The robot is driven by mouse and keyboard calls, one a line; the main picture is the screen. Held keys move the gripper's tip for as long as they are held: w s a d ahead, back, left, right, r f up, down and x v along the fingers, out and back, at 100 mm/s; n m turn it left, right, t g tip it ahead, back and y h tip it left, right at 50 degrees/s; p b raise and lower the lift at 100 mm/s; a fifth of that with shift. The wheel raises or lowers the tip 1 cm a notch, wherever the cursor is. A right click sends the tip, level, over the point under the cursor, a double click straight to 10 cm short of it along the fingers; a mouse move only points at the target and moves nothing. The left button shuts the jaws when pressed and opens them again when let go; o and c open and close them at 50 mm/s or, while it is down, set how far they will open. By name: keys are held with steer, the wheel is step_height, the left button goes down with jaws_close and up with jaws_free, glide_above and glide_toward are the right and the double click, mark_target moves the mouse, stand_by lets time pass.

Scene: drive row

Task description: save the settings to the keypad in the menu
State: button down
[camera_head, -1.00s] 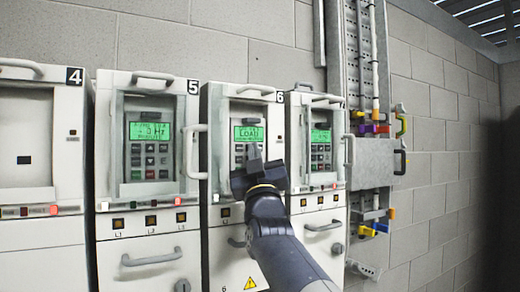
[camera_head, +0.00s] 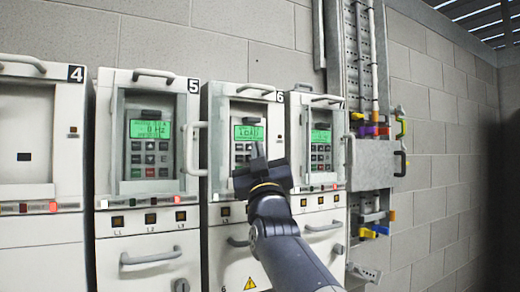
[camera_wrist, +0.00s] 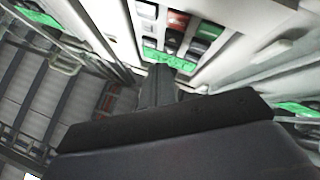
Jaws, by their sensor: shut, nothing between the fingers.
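The keypad (camera_head: 240,160) is on the front of drive 6, below a lit green display (camera_head: 249,133). The display carries a large word that looks like LOAD, with small text too blurred to read. My gripper (camera_head: 258,151) is shut and empty in front of this keypad, hiding its right part. In the wrist view my shut fingers (camera_wrist: 161,78) point at the panel, near the green display (camera_wrist: 168,60) and several red, green and dark buttons (camera_wrist: 178,32). I cannot tell whether the fingertips touch a button.
Drive 5 (camera_head: 150,225) stands to the left with its own lit keypad, and another drive (camera_head: 322,200) to the right. An open door handle (camera_head: 196,150) juts out left of drive 6. A grey cable tray (camera_head: 372,180) is on the block wall.

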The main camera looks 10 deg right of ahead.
steer(key=shift+w, duration=0.15)
steer(key=shift+w+a, duration=0.15)
steer(key=shift+w, duration=0.1)
steer(key=shift+w+a, duration=0.1)
steer(key=shift+w, duration=0.25)
stand_by(0.6)
steer(key=shift+s, duration=0.1)
steer(key=shift+s+d+b, duration=0.25)
steer(key=shift+s+b, duration=0.2)
steer(key=shift+s, duration=0.2)
steer(key=s+b, duration=0.1)
steer(key=s+d+b, duration=0.1)
steer(key=s, duration=0.1)
steer(key=s+b, duration=0.1)
steer(key=shift+s+d, duration=0.25)
steer(key=shift+s, duration=0.15)
